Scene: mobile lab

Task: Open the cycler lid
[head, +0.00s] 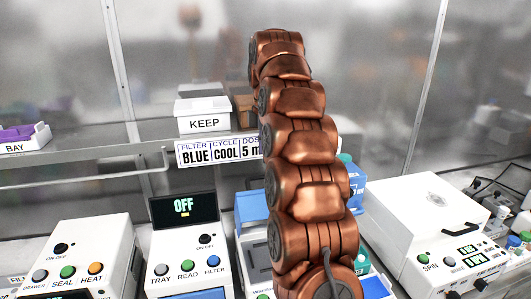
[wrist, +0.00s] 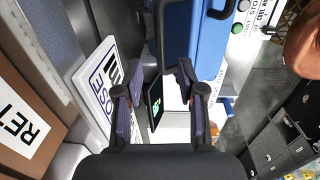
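The cycler seems to be the device with a blue lid (head: 250,208), standing mostly behind my arm in the head view. In the head view my arm hides the gripper and much of the cycler, so I cannot tell the lid's angle.
A white spinner (head: 430,215) stands at the right. Behind, a shelf (head: 90,148) carries a KEEP box (head: 203,114) and a sign (head: 217,151).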

